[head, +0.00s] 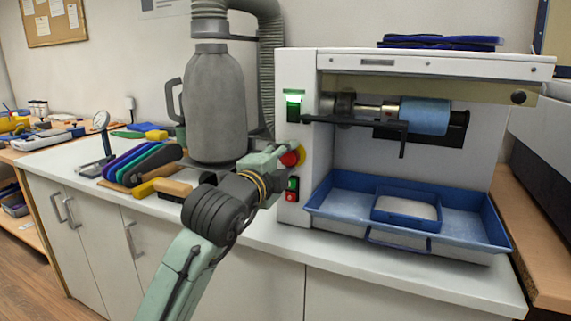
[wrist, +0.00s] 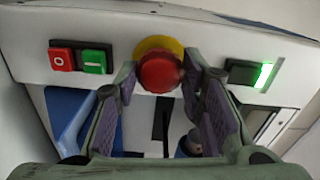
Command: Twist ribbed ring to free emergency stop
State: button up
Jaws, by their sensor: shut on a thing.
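The emergency stop (head: 289,159) is a red round knob on a yellow base, on the front of the white machine's left post. In the wrist view the red knob (wrist: 160,72) faces me, with the yellow base (wrist: 158,44) behind it. My gripper (wrist: 160,78) has a finger at each side of the knob and is shut on it. In the head view my gripper (head: 284,157) reaches the knob from the left and partly covers it.
A red and green switch pair (head: 292,190) sits below the stop; a lit green lamp (head: 293,97) is above. A blue tray (head: 330,190) lies under the machine's roller (head: 425,115). A grey canister (head: 214,105) and coloured insoles (head: 140,163) stand left on the counter.

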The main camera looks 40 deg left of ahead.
jog(key=shift+f+m+b, duration=0.1)
jog(key=shift+m+b, duration=0.9)
jog(key=shift+m, duration=0.4)
jog(key=shift+m+b, duration=0.45)
jog(key=shift+m, duration=0.45)
jog(key=shift+s, duration=0.25)
jog(key=o, duration=0.9)
jog(key=shift+o, duration=0.2)
jog(key=b+v, duration=0.2)
jog(key=v, duration=0.7)
